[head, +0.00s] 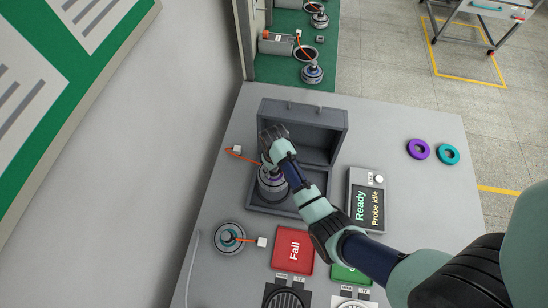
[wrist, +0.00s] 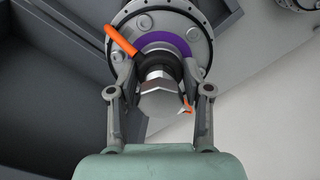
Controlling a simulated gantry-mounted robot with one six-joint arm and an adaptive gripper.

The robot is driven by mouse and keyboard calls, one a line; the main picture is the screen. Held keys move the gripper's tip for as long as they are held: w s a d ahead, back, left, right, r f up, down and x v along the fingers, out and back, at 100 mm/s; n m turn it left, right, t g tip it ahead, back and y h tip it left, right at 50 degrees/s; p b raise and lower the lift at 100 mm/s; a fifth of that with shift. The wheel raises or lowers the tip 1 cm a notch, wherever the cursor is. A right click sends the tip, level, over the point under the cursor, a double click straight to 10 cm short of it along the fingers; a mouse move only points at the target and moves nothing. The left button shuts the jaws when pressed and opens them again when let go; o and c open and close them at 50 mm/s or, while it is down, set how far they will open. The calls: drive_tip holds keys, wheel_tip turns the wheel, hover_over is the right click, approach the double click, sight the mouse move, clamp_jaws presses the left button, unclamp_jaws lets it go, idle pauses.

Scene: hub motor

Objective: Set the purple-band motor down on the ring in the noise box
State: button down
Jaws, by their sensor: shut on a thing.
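The purple-band motor (head: 270,186) is a round grey motor, inside the left part of the noise box (head: 335,150) in the head view. Its purple band (wrist: 166,42) shows in the wrist view around the shaft base. My gripper (head: 271,163) comes from above and is shut on the motor's shaft end; its two fingers flank the shaft in the wrist view (wrist: 160,92). The motor looks about upright. The ring under it is hidden, and I cannot tell whether the motor touches it. The box lid stands open at the back.
An orange cable with a white connector (head: 237,149) reaches over the box's left side. A teal-band motor (head: 229,237) stands at front left. A red Fail tray (head: 294,262), a green tray (head: 343,274) and a probe unit (head: 353,216) are close by. Purple (head: 411,147) and teal rings (head: 441,154) lie right.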

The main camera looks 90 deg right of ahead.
wheel_tip(320, 180, down, 8)
drive_tip(key=b, duration=0.5)
drive_tip(key=shift+d+f, duration=0.1)
drive_tip(key=shift+f, duration=0.1)
drive_tip(key=shift+f+b, duration=0.45)
drive_tip(key=shift+f, duration=0.3)
drive_tip(key=shift+f, duration=0.15)
drive_tip(key=shift+f, duration=0.35)
drive_tip(key=shift+f+b, duration=0.65)
drive_tip(key=shift+b, duration=0.05)
idle(0.4)
drive_tip(key=shift+c, duration=2.1)
unclamp_jaws()
drive_tip(key=shift+w, duration=0.1)
drive_tip(key=shift+f, duration=0.15)
